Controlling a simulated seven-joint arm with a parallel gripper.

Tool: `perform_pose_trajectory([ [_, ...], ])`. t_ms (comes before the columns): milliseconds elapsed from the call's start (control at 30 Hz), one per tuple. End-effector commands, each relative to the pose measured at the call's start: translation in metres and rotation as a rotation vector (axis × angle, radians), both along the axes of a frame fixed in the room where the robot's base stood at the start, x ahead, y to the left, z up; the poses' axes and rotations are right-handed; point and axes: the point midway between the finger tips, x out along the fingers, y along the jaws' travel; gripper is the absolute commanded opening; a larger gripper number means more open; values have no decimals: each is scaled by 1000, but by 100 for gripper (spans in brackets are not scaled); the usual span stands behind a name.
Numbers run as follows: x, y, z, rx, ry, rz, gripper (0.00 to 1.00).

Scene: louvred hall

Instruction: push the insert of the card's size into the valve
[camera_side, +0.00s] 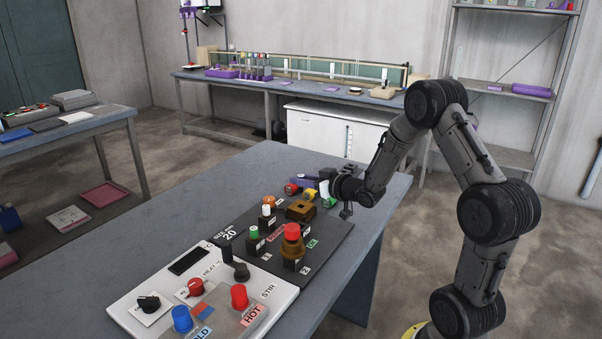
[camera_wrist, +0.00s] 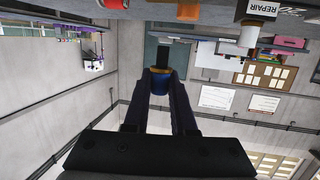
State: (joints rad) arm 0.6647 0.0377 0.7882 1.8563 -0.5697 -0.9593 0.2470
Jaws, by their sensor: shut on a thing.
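My gripper (camera_side: 316,183) is level over the back of a black board (camera_side: 215,256), its fingers pointing left. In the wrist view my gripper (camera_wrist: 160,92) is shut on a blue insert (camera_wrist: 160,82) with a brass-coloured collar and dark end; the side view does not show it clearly. A brown block with a dark opening (camera_side: 300,210), perhaps the valve, is on the board just below and left of the gripper, apart from it. White-capped (camera_side: 267,210), green-capped (camera_side: 254,232) and larger red-capped (camera_side: 291,232) pieces stand upright nearer the camera. The size card (camera_side: 228,235) reads 20.
A white panel (camera_side: 140,312) with knobs, a blue button (camera_side: 182,318) and a red button (camera_side: 239,296) fills the table's front. Red and yellow parts (camera_side: 308,195) are close below the gripper. The grey tabletop (camera_side: 205,190) is clear to the left.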

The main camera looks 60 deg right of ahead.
Motion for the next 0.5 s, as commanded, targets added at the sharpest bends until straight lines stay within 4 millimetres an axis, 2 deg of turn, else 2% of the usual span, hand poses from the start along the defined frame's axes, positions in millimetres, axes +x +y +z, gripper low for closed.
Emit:
perform_pose_trajectory([
  [233,0,0,-27,1,1,0,0],
  [500,0,0,-40,-2,-1,0,0],
])
